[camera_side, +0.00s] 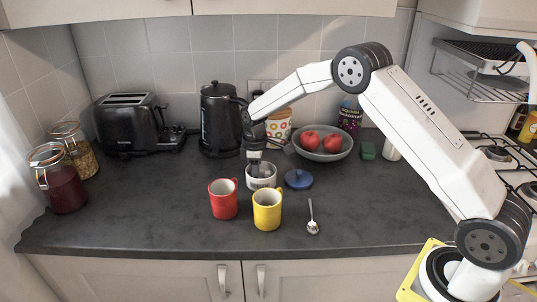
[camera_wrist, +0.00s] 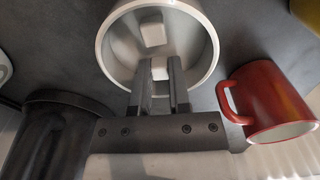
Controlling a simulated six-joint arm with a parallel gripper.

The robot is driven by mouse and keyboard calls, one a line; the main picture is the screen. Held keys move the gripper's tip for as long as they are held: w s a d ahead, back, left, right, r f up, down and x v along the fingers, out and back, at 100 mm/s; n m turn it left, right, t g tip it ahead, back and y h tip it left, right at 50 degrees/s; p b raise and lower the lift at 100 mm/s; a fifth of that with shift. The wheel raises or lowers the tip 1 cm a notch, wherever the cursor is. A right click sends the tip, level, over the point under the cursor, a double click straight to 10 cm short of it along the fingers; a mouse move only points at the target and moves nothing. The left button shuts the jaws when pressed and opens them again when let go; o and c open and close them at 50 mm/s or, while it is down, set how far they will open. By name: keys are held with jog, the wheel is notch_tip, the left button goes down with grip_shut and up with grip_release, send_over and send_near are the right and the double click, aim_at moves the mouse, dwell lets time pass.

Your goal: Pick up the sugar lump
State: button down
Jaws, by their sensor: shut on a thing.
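The white sugar bowl (camera_side: 262,183) stands open on the dark counter, and my gripper (camera_side: 254,160) points down into it. In the wrist view the bowl's pale rim (camera_wrist: 104,62) surrounds the fingertips of my gripper (camera_wrist: 160,64). A white sugar lump (camera_wrist: 160,73) sits between the two dark fingers, which are shut on it. Another sugar lump (camera_wrist: 153,33) lies loose in the bowl, ahead of the fingertips. Whether the held lump touches the bowl's floor I cannot tell. In the side view the lumps are hidden.
A red mug (camera_side: 223,201) and a yellow mug (camera_side: 267,212) stand in front of the bowl. A blue lid (camera_side: 298,179) lies to its right, with a spoon (camera_side: 312,218) nearer the front. Behind are a black kettle (camera_side: 218,125) and a fruit bowl (camera_side: 324,153).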

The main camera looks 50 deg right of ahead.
jog(key=shift+r, duration=0.15)
jog(key=shift+r, duration=0.45)
notch_tip(320, 180, up, 2)
jog(key=s+r, duration=0.9)
jog(key=s, duration=0.5)
jog(key=shift+a+r, duration=0.4)
jog(key=shift+a, duration=0.05)
dwell(0.6)
